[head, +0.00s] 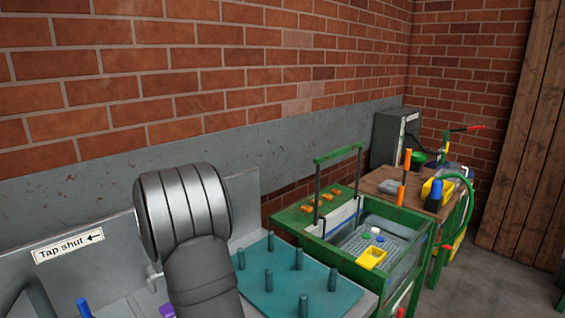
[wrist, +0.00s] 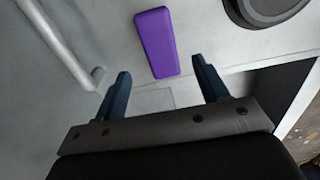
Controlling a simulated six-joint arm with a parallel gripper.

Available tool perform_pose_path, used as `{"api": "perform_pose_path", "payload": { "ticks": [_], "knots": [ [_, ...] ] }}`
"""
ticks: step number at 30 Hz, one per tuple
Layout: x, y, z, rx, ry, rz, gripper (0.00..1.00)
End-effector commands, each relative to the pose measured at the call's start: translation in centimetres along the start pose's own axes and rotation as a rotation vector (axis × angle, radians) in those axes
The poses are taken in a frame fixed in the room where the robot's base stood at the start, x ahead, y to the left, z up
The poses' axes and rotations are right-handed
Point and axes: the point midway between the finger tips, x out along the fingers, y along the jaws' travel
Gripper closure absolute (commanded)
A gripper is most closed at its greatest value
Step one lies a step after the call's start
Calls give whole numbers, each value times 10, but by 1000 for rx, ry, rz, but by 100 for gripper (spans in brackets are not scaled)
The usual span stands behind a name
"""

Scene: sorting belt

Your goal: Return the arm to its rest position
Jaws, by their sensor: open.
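My gripper (wrist: 163,88) shows in the wrist view with its two dark blue fingers spread apart. It is open, with nothing held between the fingers. A purple block (wrist: 156,43) lies on the pale grey surface beyond the fingertips, apart from them. A small part of a purple thing also shows in the head view at the bottom, beside my arm. In the head view my arm stands in the foreground, and the gripper itself is out of sight there.
A teal board with pegs (head: 262,287) is right of my arm. A green-framed glass tank (head: 393,226) holds a yellow piece (head: 371,257). A wooden bench (head: 384,184) stands behind it. A grey rail (wrist: 58,45) and a round dark fitting (wrist: 266,9) flank the purple block.

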Motion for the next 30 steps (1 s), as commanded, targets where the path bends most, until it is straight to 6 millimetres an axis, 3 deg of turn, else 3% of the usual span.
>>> {"api": "perform_pose_path", "payload": {
  "ticks": [14, 15, 20, 30],
  "knots": [
    [98, 0, 0, 0, 0, -2, 33],
    [81, 2, 0, 0, -2, 8, 33],
    [47, 2, 0, 0, -2, 8, 33],
    [13, -42, 43, 4, -2, 6, 33]
  ]
}}
